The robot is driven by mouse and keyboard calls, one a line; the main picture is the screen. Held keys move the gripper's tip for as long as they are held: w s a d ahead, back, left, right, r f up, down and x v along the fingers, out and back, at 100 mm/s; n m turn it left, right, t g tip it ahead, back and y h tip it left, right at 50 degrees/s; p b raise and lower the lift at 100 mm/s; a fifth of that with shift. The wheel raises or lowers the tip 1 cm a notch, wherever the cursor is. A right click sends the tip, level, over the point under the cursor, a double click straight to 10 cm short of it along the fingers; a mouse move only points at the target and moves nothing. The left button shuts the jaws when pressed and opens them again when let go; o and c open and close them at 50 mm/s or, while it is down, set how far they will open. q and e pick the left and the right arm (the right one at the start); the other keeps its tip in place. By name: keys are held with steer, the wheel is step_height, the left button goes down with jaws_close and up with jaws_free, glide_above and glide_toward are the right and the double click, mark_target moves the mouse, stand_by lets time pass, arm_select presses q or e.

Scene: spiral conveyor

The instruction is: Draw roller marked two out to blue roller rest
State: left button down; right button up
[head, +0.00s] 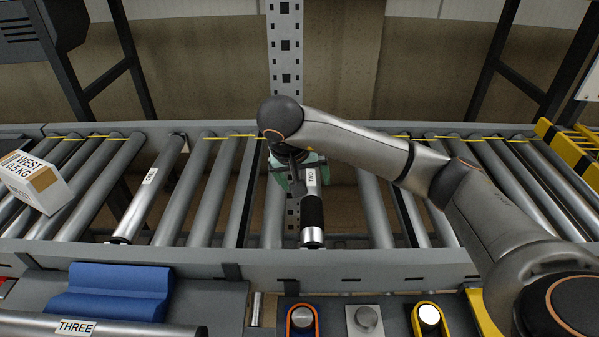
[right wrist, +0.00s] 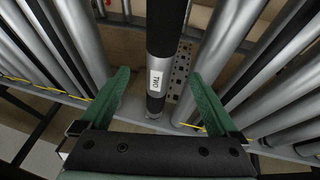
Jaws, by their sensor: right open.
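The roller marked TWO (head: 312,210) is a steel roller with a white label and a black sleeve, set in a gap of the conveyor bed. It also shows in the right wrist view (right wrist: 157,104). My right gripper (head: 297,172) is over the far part of this roller, its green jaws open. In the right wrist view my right gripper (right wrist: 158,76) has one finger on each side of the roller, with space between. The blue roller rest (head: 112,291) is at the front left and looks empty. My left gripper is not in view.
A roller marked ONE (head: 150,176) sits tilted in the bed. A roller marked THREE (head: 75,326) lies at the front left. A white box (head: 32,182) is at the far left. Buttons (head: 302,319) line the front. A yellow barrier (head: 572,150) stands right.

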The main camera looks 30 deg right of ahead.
mark_target(310, 191)
steer(key=x, duration=0.8)
steer(key=shift+f, duration=0.15)
steer(key=shift+w, duration=0.1)
jaws_close()
stand_by(0.5)
stand_by(0.8)
